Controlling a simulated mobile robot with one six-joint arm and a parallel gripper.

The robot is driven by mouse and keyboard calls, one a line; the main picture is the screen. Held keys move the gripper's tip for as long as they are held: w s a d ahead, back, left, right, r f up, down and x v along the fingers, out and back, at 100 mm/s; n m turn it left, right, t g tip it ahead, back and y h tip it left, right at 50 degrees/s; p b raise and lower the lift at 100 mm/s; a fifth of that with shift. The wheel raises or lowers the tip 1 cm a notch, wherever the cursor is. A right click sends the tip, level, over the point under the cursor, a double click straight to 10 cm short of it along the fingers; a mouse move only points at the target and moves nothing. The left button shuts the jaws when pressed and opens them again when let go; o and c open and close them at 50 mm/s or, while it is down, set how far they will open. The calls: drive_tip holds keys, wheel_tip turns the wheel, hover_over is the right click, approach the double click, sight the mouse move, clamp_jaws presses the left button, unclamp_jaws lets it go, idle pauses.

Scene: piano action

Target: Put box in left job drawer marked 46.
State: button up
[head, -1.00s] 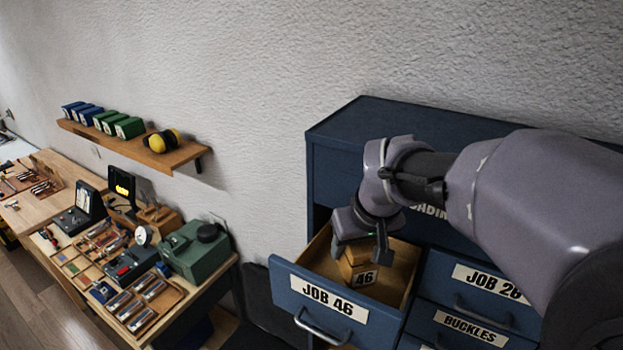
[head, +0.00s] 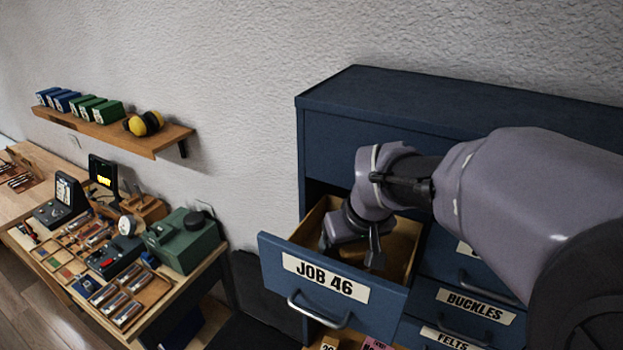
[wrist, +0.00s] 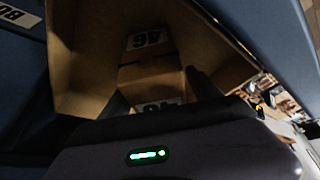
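The open drawer marked JOB 46 (head: 332,278) sticks out at the left of the blue cabinet. My gripper (head: 352,246) reaches down into it, its fingers pointing down. The light-brown box (head: 350,256) is between the fingers inside the drawer. In the head view the drawer front hides most of the box. In the wrist view the box (wrist: 152,72) shows between the two dark fingers (wrist: 160,95), with two upside-down 46 labels, one partly cut off by my gripper. The fingers appear shut on it. Whether its underside touches the drawer floor is hidden.
The blue cabinet (head: 440,98) has closed drawers at the right, among them BUCKLES (head: 474,306) and FELTS (head: 446,338). A workbench with tools and a green machine (head: 184,240) stands left, under a wall shelf (head: 110,130).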

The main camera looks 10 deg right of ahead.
drive_tip(key=shift+w, duration=0.15)
drive_tip(key=shift+r, duration=0.3)
drive_tip(key=v, duration=1.1)
drive_tip(key=shift+s+r, duration=0.25)
drive_tip(key=shift+r, duration=0.05)
